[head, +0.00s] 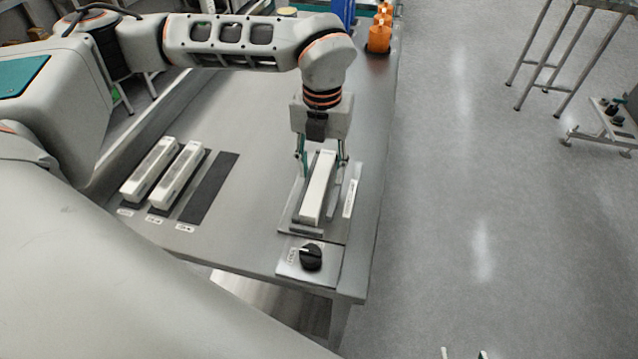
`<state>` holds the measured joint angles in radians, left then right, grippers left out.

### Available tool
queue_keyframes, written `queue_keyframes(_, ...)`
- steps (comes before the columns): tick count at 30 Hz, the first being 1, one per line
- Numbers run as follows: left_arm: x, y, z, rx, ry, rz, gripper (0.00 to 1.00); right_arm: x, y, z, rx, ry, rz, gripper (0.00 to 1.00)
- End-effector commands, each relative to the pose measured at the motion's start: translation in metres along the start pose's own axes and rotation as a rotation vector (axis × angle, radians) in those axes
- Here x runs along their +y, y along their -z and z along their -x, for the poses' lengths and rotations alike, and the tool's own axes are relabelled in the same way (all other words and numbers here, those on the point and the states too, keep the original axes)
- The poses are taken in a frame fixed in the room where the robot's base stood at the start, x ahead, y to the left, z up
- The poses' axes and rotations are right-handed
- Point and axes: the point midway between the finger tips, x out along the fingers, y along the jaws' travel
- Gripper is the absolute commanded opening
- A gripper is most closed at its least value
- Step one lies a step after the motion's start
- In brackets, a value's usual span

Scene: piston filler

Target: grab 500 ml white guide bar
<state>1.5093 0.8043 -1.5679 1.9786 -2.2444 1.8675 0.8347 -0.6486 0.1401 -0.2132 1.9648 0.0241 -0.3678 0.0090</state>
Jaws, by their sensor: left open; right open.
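A white guide bar (318,190) lies lengthwise in a metal fixture (285,218) near the table's right edge. My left gripper (321,166) points down over its far end. Its fingers are open, one on each side of the bar; I cannot tell whether they touch it. Two more white guide bars, the left one (150,172) and the right one (182,175), lie side by side on dark strips at the table's left. The labels are too small to read, so I cannot tell which is 500 ml. My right gripper (464,354) shows only its fingertips at the bottom edge, apart and empty.
An empty dark strip (210,187) lies right of the two bars. A black knob (311,257) sits on a plate at the table's front. Orange items (379,36) stand at the far right corner. Open floor (480,190) lies right of the table.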

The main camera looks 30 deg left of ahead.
Motion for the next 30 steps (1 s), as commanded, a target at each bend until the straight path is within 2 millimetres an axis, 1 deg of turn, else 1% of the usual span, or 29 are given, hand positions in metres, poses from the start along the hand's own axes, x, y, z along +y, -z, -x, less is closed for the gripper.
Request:
queue_keyframes(5,0.0,0.0,0.0,-0.001,0.0,0.0,0.43,0.001,0.002,0.0,0.003,-0.001,0.0,0.52)
queue_keyframes(6,0.0,0.0,0.0,-0.001,0.0,0.0,0.33,0.001,0.002,0.0,0.003,-0.001,0.0,0.52)
queue_keyframes(8,0.0,0.0,0.0,-0.001,0.0,0.0,0.17,0.001,0.002,0.0,0.003,-0.001,0.0,0.52)
queue_keyframes(9,0.0,0.0,0.0,-0.001,0.0,0.0,0.07,0.001,0.002,0.0,0.003,-0.001,0.0,0.52)
queue_keyframes(10,0.0,0.0,0.0,-0.001,0.0,0.0,0.0,0.001,0.002,0.0,0.003,-0.001,0.0,0.52)
queue_keyframes(19,0.0,-0.001,0.001,-0.002,0.001,0.0,0.0,0.0,-0.003,-0.001,-0.005,0.0,0.0,0.52)
queue_keyframes(23,0.0,-0.001,0.005,-0.003,0.001,0.0,0.0,0.0,-0.003,-0.001,-0.006,0.0,0.0,0.52)
queue_keyframes(26,-0.001,-0.001,0.013,-0.004,0.002,0.0,0.0,0.0,-0.003,0.0,-0.006,0.0,0.0,0.52)
queue_keyframes(30,-0.001,-0.001,0.034,-0.006,0.003,-0.001,0.0,0.0,-0.002,0.0,-0.004,0.0,0.0,0.52)
